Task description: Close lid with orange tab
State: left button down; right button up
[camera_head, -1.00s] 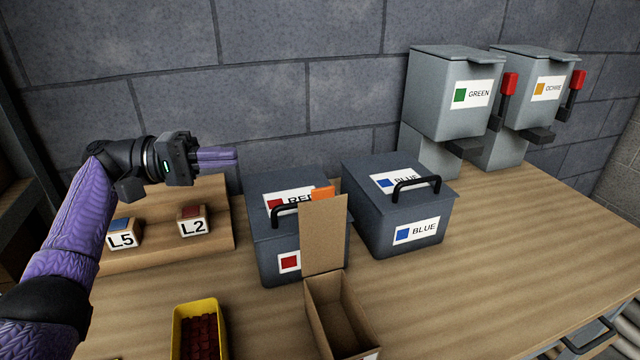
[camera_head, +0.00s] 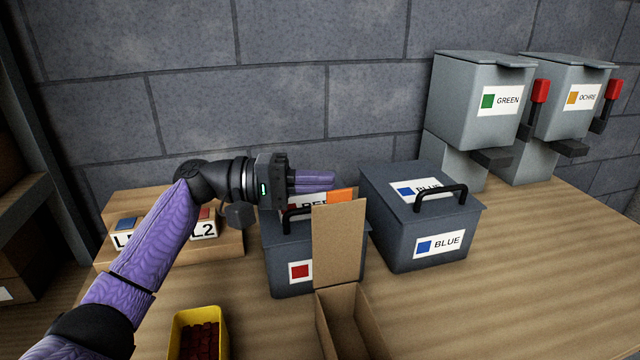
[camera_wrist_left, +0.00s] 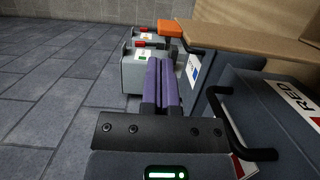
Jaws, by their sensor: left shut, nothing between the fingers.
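A cardboard box (camera_head: 357,332) stands open on the table, its brown lid (camera_head: 339,245) raised upright at the back. An orange tab (camera_head: 341,195) sits on the lid's top edge; in the left wrist view the orange tab (camera_wrist_left: 176,27) is at the end of the lid (camera_wrist_left: 240,38), beyond the fingertips. My left gripper (camera_head: 334,181) is shut and empty, its purple fingers pointing right, just behind and above the tab in the head view. The fingers (camera_wrist_left: 162,62) appear together in the wrist view, apart from the tab. My right gripper is not in view.
A grey RED bin (camera_head: 290,286) stands behind the lid, partly hidden. A BLUE bin (camera_head: 405,250) is to its right. A yellow tray (camera_head: 199,312) with red pieces is at the front. GREEN (camera_head: 445,87) and OCHRE (camera_head: 560,75) dispensers stand back right. The table's right side is clear.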

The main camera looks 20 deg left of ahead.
pick_arm(q)
jog(key=shift+s+d, duration=0.4)
jog(key=shift+s, duration=0.3)
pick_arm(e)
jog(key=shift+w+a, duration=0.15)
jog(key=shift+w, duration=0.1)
pick_arm(q)
jog(key=shift+d, duration=0.1)
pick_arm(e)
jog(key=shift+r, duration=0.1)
